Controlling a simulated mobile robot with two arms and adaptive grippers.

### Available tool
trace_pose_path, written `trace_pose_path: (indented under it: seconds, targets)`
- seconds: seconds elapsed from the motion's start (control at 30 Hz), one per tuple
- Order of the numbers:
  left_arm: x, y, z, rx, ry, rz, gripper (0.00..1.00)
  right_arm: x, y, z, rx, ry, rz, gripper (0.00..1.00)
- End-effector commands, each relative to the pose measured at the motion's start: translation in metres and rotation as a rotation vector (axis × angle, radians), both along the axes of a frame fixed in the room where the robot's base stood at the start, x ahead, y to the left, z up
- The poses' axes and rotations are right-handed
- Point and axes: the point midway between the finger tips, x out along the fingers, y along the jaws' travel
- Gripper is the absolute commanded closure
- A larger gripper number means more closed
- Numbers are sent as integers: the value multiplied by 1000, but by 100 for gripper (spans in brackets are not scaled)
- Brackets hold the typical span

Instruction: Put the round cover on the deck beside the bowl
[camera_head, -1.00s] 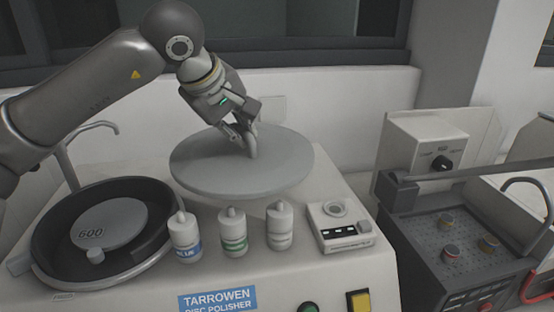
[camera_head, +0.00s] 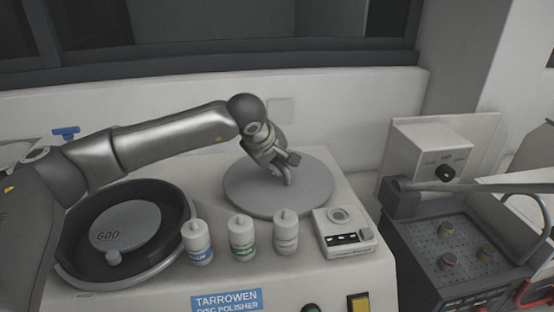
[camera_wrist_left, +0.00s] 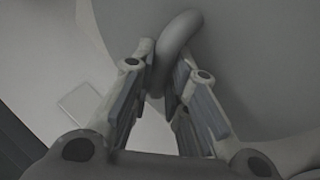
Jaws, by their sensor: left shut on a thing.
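The round cover (camera_head: 255,192) is a flat grey disc with a loop handle on top, at the back right of the polisher deck (camera_head: 222,165). It looks low at the deck, but I cannot tell if it touches. My left gripper (camera_head: 286,176) is shut on the cover's handle from above. The wrist view shows the handle (camera_wrist_left: 178,45) between the two fingers (camera_wrist_left: 165,75), with the cover (camera_wrist_left: 250,60) behind. The bowl (camera_head: 72,240) stands open to the left of the cover, with a grey disc marked 600 (camera_head: 125,225) inside. My right gripper is not in view.
Three white bottles (camera_head: 242,238) stand in a row in front of the cover. A small white control box (camera_head: 343,238) is at the cover's front right. A dark perforated unit (camera_head: 455,245) with a bar lies further right. The wall is close behind the deck.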

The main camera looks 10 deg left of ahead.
Motion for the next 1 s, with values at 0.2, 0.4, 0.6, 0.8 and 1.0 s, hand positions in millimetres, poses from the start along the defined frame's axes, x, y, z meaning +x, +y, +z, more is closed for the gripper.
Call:
trace_pose_path:
  seconds: [0.2, 0.4, 0.6, 0.8, 1.0]
  targets:
    - [0, 0, 1, -2, -4, 0, 100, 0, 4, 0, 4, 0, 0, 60]
    - [0, 0, -3, -1, -2, 1, 80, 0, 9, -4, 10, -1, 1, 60]
    - [0, 0, -3, -1, -1, 1, 63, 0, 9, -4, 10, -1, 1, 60]
    - [0, 0, -2, -1, -1, 1, 63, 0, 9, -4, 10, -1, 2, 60]
    - [-3, 1, 6, -3, -4, 0, 63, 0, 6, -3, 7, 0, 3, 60]
